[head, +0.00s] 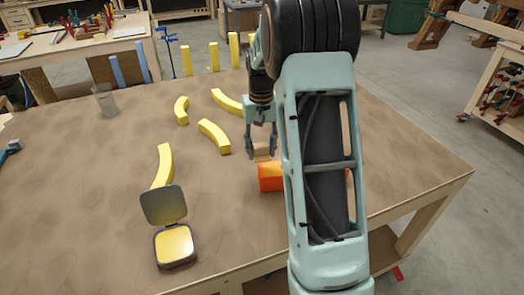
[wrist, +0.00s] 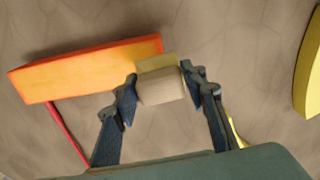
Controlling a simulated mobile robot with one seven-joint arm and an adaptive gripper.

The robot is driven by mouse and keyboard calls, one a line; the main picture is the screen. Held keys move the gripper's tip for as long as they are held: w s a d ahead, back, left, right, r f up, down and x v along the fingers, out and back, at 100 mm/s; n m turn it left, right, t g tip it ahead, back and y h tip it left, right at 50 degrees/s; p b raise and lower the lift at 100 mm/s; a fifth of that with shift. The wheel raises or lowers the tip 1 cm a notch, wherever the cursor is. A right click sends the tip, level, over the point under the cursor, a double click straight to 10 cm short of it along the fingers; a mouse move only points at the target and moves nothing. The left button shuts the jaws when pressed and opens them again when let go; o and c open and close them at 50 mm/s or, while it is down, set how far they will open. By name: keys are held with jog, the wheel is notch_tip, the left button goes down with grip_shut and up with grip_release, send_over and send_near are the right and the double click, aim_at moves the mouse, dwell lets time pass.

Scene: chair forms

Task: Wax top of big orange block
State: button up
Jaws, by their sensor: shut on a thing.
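The big orange block (head: 270,178) lies on the table, partly hidden behind my arm in the head view. In the wrist view the orange block (wrist: 85,68) spans the upper left, with a yellowish patch on its face. My gripper (head: 262,148) is shut on a small beige block with a yellowish far side (wrist: 162,85). The held block is at the right end of the orange block in the wrist view; I cannot tell whether they touch. An open square tin (head: 175,262) with yellow wax inside stands at the table's front, lid raised.
Several yellow curved pieces (head: 214,135) lie on the table left of my gripper. A clear cup (head: 104,100) stands at the far left. A thin red strip (wrist: 68,135) shows below the orange block. Bare tabletop lies between the tin and the orange block.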

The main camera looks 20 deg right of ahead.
jog(key=shift+r+p, duration=0.65)
jog(key=shift+r, duration=0.65)
